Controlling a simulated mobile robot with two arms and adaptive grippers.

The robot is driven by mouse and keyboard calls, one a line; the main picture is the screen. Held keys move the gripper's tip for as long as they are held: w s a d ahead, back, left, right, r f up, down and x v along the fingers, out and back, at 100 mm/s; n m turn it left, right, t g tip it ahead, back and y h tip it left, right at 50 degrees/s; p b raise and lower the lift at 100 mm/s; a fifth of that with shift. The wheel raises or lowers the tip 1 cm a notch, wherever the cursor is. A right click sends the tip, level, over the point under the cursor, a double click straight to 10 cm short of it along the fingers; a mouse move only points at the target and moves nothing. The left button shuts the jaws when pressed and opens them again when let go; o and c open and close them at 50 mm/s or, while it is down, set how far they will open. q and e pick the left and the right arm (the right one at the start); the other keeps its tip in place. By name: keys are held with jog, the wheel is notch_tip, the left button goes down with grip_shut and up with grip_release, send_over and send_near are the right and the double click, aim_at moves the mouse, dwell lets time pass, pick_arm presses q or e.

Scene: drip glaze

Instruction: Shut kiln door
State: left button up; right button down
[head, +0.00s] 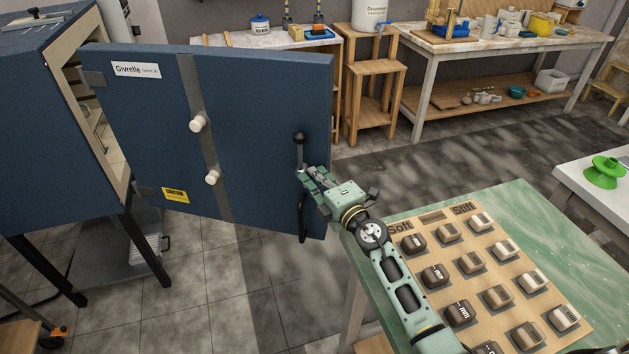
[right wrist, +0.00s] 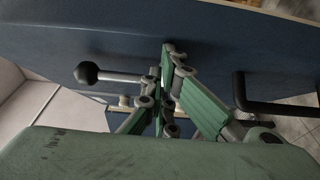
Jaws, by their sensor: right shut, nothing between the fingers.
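The blue kiln door (head: 262,110) stands wide open, swung out to the right from its hinges on the blue kiln body (head: 40,120). Two white knobs sit on its face, and a black ball-ended lever (head: 299,150) and a dark bar handle (head: 303,218) are near its free edge. My right gripper (head: 306,176) is shut and empty at the door's face, between the lever and the bar handle. In the right wrist view its fingers (right wrist: 168,85) are close to the blue panel; I cannot tell if they touch it. My left gripper is out of view.
A green table (head: 512,203) with a wooden board (head: 480,262) of several labelled blocks stands at the lower right, under my right arm. A wooden stool (head: 372,98) and workbenches stand behind. Tiled floor is clear below the door.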

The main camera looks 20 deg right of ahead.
aim_at(328, 162)
jog(key=w+d+b, duration=0.1)
jog(key=w, duration=0.1)
jog(key=w+d, duration=0.1)
jog(key=w, duration=0.1)
jog(key=w+d+b, duration=0.1)
jog(key=w, duration=0.1)
jog(key=shift+w+d+f+b, duration=0.2)
jog(key=shift+d+b, duration=0.15)
jog(key=shift+d, duration=0.05)
jog(key=shift+w+d+r, duration=0.15)
jog(key=shift+w, duration=0.05)
jog(key=shift+r, duration=0.15)
jog(key=shift+s, duration=0.2)
